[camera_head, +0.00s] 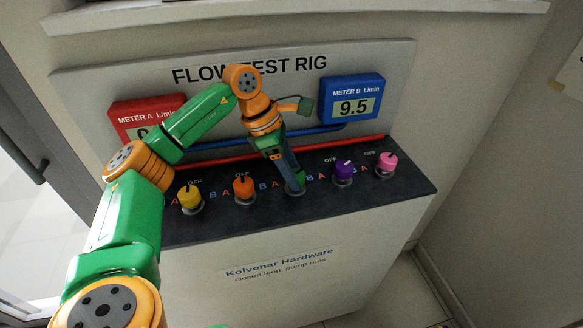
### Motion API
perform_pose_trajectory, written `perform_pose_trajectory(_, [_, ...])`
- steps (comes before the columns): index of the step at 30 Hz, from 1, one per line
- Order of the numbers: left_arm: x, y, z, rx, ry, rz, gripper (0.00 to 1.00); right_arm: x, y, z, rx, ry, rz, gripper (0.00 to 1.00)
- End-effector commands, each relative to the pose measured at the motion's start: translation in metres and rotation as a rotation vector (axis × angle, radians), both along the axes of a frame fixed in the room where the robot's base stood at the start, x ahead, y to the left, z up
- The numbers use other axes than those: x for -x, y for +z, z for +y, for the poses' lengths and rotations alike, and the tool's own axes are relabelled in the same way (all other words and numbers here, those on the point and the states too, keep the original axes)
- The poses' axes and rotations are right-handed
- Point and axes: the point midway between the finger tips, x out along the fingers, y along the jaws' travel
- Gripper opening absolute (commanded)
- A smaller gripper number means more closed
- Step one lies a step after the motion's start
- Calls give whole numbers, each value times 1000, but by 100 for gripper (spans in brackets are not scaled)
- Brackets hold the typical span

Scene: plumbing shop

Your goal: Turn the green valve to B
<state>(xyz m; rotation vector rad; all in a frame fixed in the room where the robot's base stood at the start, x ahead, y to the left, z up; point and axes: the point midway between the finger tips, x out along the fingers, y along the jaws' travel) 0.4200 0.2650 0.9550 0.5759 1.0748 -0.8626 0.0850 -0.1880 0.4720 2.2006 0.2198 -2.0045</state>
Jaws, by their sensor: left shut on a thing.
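My left gripper (292,178) points down at the middle position of the valve row and is shut there on the green valve. The gripper hides nearly all of this valve; only its grey base (295,191) shows below the fingertips. I cannot tell which way its pointer faces. Letters A and B and an OFF mark are printed around each valve on the dark panel top (390,205). The blue meter B (352,98) reads 9.5. The red meter A (130,112) is partly covered by my left arm, and its reading is mostly hidden. My right gripper is out of view.
A yellow valve (190,196) and an orange valve (243,187) stand left of the gripper. A purple valve (343,170) and a pink valve (387,162) stand to the right. A red pipe (345,144) and a blue pipe (313,131) run behind the valves.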

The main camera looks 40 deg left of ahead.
Motion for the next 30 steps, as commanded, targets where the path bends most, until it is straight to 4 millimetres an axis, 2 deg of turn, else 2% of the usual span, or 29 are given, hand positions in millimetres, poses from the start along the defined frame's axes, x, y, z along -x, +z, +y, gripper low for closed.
perform_pose_trajectory(9, [0,-1,-1,0,-4,1,0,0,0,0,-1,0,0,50])
perform_pose_trajectory(10, [0,-1,-1,0,-4,2,60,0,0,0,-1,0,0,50])
perform_pose_trajectory(12, [0,-1,-1,0,-4,1,78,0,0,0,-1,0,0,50])
perform_pose_trajectory(13, [0,-1,-1,0,-4,1,82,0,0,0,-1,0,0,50])
perform_pose_trajectory(22, [0,3,1,0,-1,0,82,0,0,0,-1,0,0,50])
perform_pose_trajectory(30, [11,54,17,0,-1,-2,82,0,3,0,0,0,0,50])
